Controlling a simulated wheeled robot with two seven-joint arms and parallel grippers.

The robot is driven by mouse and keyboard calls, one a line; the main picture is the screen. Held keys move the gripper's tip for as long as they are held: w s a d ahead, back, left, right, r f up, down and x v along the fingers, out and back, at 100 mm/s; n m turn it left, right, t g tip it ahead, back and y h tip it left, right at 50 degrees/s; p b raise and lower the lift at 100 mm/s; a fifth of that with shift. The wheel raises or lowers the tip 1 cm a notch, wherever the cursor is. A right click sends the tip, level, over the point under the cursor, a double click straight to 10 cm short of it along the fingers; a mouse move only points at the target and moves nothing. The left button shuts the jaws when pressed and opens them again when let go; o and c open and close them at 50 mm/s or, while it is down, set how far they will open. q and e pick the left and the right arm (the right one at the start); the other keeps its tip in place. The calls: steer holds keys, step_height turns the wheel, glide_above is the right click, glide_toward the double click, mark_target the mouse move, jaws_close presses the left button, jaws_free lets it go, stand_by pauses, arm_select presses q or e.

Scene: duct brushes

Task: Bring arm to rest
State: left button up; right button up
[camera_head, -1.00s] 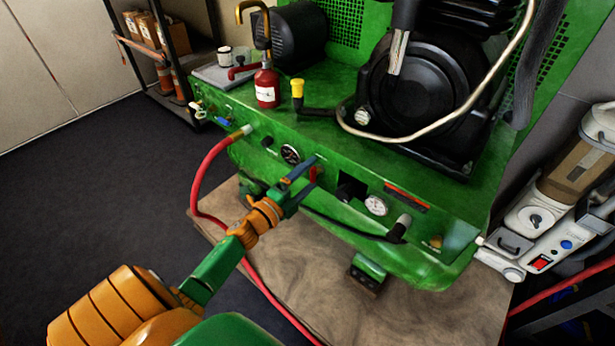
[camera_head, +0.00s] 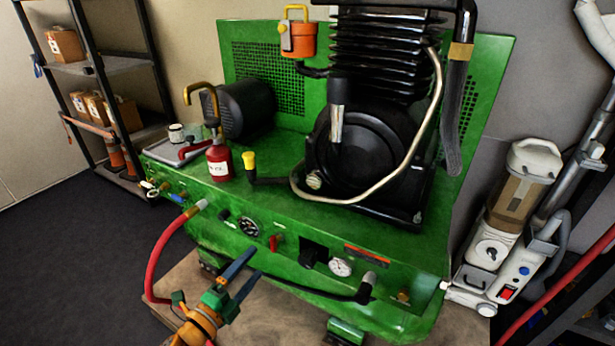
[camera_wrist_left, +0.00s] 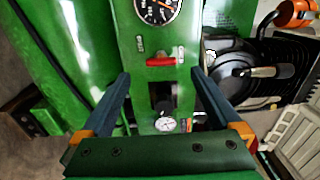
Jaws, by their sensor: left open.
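My left gripper (camera_head: 241,272) is open and empty in the head view, in front of the green machine's control panel and below the round gauge. In the left wrist view its two dark blue fingers (camera_wrist_left: 160,82) are spread apart, with the panel visible between them. The panel carries a red switch (camera_wrist_left: 161,61), a black knob (camera_wrist_left: 164,107) and a white gauge (camera_wrist_left: 166,124). The red switch also shows in the head view (camera_head: 274,242), to the right of the fingers and apart from them. My right gripper is in neither view.
The green compressor (camera_head: 290,170) fills the middle. A red hose (camera_head: 160,255) hangs from its left front, close to my left wrist. A red bottle (camera_head: 219,162) stands on top. A white-and-brown device (camera_head: 515,215) stands at the right. A shelf (camera_head: 100,90) is at the back left; dark floor is clear at left.

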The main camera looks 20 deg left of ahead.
arm_select(q)
steer(key=s+d+f+n+g+y, duration=0.15)
steer(key=s+f+n+g, duration=0.3)
steer(key=f, duration=0.75)
steer(key=s+d+f+n+g+y, duration=0.15)
steer(key=s+f+n+g, duration=0.35)
steer(key=f, duration=0.6)
steer(key=s+d+f+n+g+h, duration=0.1)
steer(key=s+d+f+n+g, duration=0.3)
steer(key=s+f, duration=0.55)
steer(key=s+d+r+n+g+p, duration=0.1)
steer(key=s+d+n+g+p, duration=0.3)
steer(key=s, duration=0.9)
step_height(320, 180, up, 14)
steer(key=m+p, duration=0.1)
steer(key=p, duration=1.2)
steer(key=shift+d+h, duration=0.3)
steer(key=shift+h, duration=0.1)
steer(key=shift+r+t, duration=0.1)
steer(key=shift+t, duration=0.15)
